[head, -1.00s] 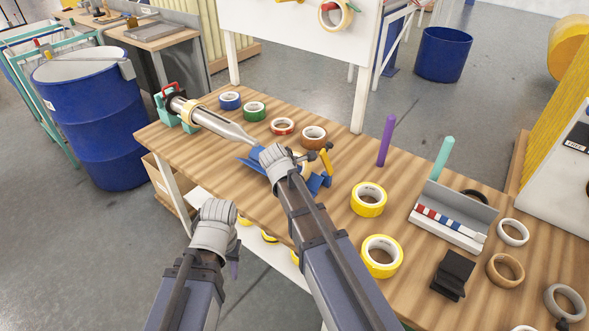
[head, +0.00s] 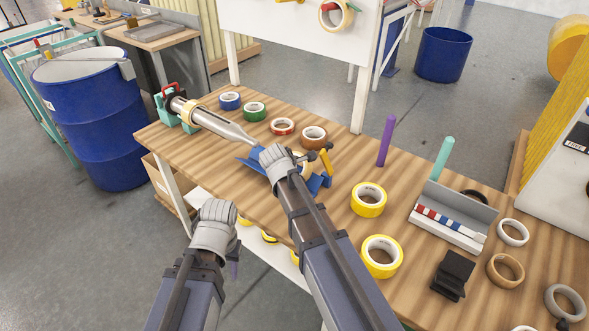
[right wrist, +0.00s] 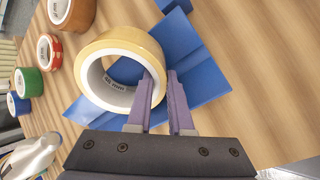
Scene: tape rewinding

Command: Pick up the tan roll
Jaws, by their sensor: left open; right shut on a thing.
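The tan roll (right wrist: 122,38) stands out in the right wrist view, over a blue stand (right wrist: 205,75). My right gripper (right wrist: 161,78) is shut on its wall, one finger inside the ring and one outside. In the head view only a sliver of this roll (head: 303,158) shows behind my right arm, and the right fingers are hidden. I cannot tell whether the roll touches the stand. My left gripper (head: 234,268) is open and empty, low in front of the table, mostly hidden by its wrist.
A silver cone (head: 220,125) with a tan ring points toward the blue stand. Blue, green, red and brown rolls (head: 314,136) lie behind. Yellow rolls (head: 368,200), a grey tray (head: 450,230) and a black block (head: 453,272) are at right. Purple (head: 386,140) and teal posts stand upright.

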